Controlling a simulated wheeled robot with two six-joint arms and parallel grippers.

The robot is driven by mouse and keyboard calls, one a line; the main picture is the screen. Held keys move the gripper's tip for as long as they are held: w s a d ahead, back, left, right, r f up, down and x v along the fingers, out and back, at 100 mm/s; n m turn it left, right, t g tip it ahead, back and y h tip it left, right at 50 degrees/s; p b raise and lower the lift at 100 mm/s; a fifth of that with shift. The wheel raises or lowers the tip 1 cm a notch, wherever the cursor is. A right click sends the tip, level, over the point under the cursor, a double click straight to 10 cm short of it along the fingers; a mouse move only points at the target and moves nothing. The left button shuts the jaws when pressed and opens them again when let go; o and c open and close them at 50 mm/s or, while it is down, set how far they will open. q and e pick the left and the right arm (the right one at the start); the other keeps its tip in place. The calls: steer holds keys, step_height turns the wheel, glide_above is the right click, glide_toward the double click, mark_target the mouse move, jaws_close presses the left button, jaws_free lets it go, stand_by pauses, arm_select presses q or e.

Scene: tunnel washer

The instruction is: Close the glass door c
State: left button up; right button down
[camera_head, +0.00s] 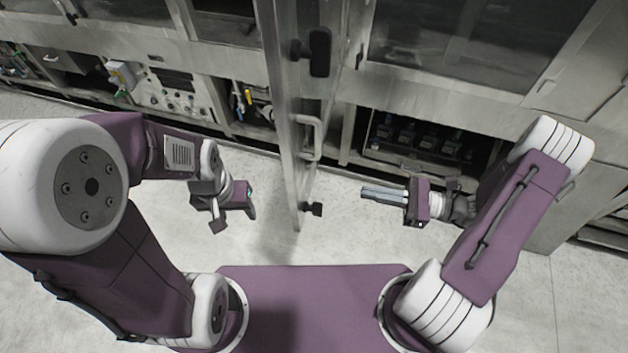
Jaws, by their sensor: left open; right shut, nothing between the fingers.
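A glass door (288,150) with a pale metal frame stands swung out from the washer, seen nearly edge-on in the middle of the head view. It carries a grey bar handle (314,137) and a black knob-like latch (319,52) on its right side. A small black fitting (313,209) sits at its lower end. My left gripper (233,210) is open and empty, to the left of the door and apart from it. My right gripper (372,194) is shut and empty, to the right of the door, its fingers pointing at it with a gap between. No letter label on the door is visible.
The washer front (470,80) runs across the back, with dark glass panels and an open lower bay (425,140) at right. A control panel (165,92) with knobs stands at left. Pale floor (335,240) is free around the door's lower end.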

mark_target(302, 181)
steer(key=p+x, duration=0.5)
steer(key=x, duration=0.8)
steer(key=shift+a+p, duration=0.25)
steer(key=shift+p, duration=0.15)
steer(key=shift+a, duration=0.3)
steer(key=shift+f, duration=0.1)
